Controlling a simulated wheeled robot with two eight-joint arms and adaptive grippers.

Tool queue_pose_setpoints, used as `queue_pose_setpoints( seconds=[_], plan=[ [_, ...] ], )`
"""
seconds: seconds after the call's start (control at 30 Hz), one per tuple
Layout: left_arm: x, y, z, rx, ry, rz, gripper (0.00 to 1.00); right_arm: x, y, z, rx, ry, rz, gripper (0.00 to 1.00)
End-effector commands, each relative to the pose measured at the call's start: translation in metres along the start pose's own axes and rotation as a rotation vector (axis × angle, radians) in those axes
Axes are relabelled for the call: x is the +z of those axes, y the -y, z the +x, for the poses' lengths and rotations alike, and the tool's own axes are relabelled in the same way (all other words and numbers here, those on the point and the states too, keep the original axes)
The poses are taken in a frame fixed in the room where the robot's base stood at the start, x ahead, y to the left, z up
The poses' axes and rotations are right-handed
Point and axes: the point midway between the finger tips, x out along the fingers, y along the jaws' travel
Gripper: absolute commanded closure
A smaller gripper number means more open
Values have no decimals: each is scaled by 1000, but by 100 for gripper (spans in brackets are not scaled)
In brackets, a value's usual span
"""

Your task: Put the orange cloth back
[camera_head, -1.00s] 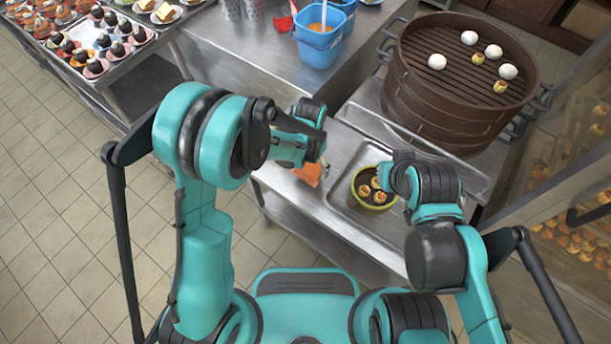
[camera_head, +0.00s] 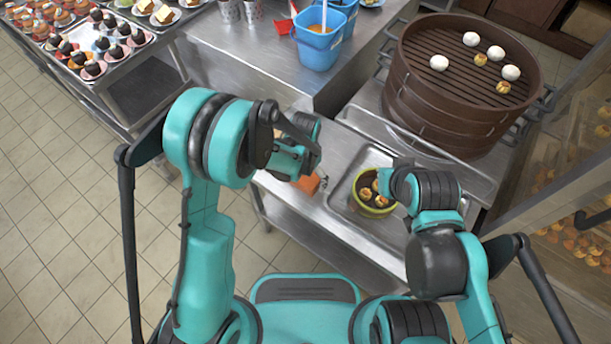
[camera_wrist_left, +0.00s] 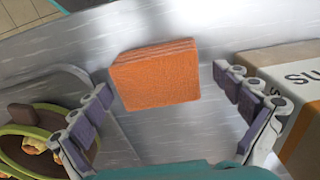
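The orange cloth (camera_head: 308,184) is a folded block on the steel counter, partly covered by my left gripper in the head view. In the left wrist view the orange cloth (camera_wrist_left: 155,77) shows whole, beyond and between the fingers. My left gripper (camera_wrist_left: 170,112) is open, its fingers wide apart and not touching the cloth. In the head view my left gripper (camera_head: 318,176) is just above the cloth, its fingertips hardly visible. My right gripper (camera_head: 384,182) is at the edge of the yellow-green bowl (camera_head: 362,204); its fingers are too hidden to read.
The bowl, holding several small buns, stands in a steel tray (camera_head: 345,228). A large brown steamer (camera_head: 440,115) stands behind it. Blue buckets (camera_head: 318,52) stand at the back. A cardboard box (camera_wrist_left: 290,75) is right of the cloth in the wrist view.

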Motion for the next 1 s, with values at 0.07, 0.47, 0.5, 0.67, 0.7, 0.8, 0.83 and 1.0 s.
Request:
queue_pose_setpoints(
  seconds=[0.07,0.47,0.5,0.67,0.7,0.8,0.83,1.0],
  plan=[
    [0,0,0,0,0,0,0,0,0,0,0,0,0,100],
    [0,0,-39,0,0,0,0,-10,0,-14,0,0,0,100],
    [0,0,-48,0,0,0,0,-12,0,-17,0,0,0,100],
    [0,0,-84,0,0,0,0,-20,0,-28,0,0,0,100],
    [0,0,-91,0,0,0,0,-21,0,-30,0,0,0,100],
    [0,0,-107,0,0,0,0,-24,0,-34,0,0,0,100],
    [0,0,-110,0,0,0,0,-25,0,-34,0,0,0,100],
    [0,0,-121,0,0,0,0,-26,0,-37,0,0,0,100]
  ],
)
